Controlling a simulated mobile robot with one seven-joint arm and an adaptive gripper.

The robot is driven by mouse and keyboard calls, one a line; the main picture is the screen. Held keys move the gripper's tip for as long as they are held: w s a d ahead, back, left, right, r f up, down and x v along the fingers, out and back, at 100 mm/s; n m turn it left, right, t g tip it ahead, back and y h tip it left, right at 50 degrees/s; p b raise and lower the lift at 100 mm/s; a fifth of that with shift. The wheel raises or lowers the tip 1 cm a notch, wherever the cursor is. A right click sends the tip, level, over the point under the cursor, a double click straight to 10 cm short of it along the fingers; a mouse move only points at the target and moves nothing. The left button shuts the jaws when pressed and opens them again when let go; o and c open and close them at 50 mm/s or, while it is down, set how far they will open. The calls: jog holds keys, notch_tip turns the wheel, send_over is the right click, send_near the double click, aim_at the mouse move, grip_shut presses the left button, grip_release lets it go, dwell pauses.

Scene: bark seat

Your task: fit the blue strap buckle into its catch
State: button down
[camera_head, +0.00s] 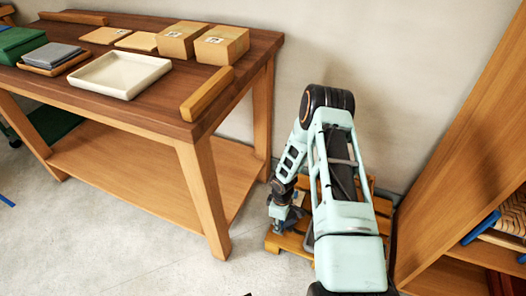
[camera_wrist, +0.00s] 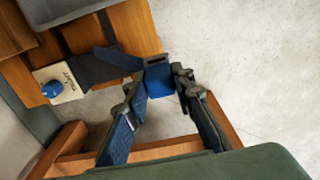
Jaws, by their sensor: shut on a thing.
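In the wrist view the blue buckle (camera_wrist: 158,79) is between the fingertips of my gripper (camera_wrist: 160,88), which is shut on it. A dark grey strap (camera_wrist: 98,66) runs left from beside the buckle across a slatted wooden seat (camera_wrist: 132,27). A cream plate with small lettering (camera_wrist: 66,92) lies on the slats at left, with a round blue knob (camera_wrist: 52,88) on it; I cannot tell whether this is the catch. In the head view my gripper (camera_head: 284,217) is low over the wooden slats (camera_head: 283,243); my arm hides much of them, and the buckle is too small to make out.
A wooden workbench (camera_head: 150,97) stands at left, with a white tray (camera_head: 121,74) and cardboard boxes (camera_head: 221,45) on top. A wooden shelf unit (camera_head: 462,140) stands close at right, and a wall is behind. The pale floor (camera_head: 130,250) in front is open.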

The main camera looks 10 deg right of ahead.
jog(key=w+r+m, duration=0.4)
jog(key=r, duration=1)
jog(key=w+r+m, duration=0.4)
jog(key=r, duration=0.9)
jog(key=s+a+r+m+p, duration=0.1)
jog(key=s+r+p, duration=0.2)
jog(key=r+p, duration=0.8)
jog(key=s+a+r+m+p, duration=0.1)
jog(key=s+r+p, duration=0.3)
jog(key=r+p, duration=0.7)
jog(key=s+a+r+m+p, duration=0.1)
jog(key=s+a+r+p, duration=0.2)
jog(key=r+p, duration=0.9)
notch_tip(320, 180, up, 9)
jog(key=shift+s+f, duration=0.15)
jog(key=shift+s, duration=0.1)
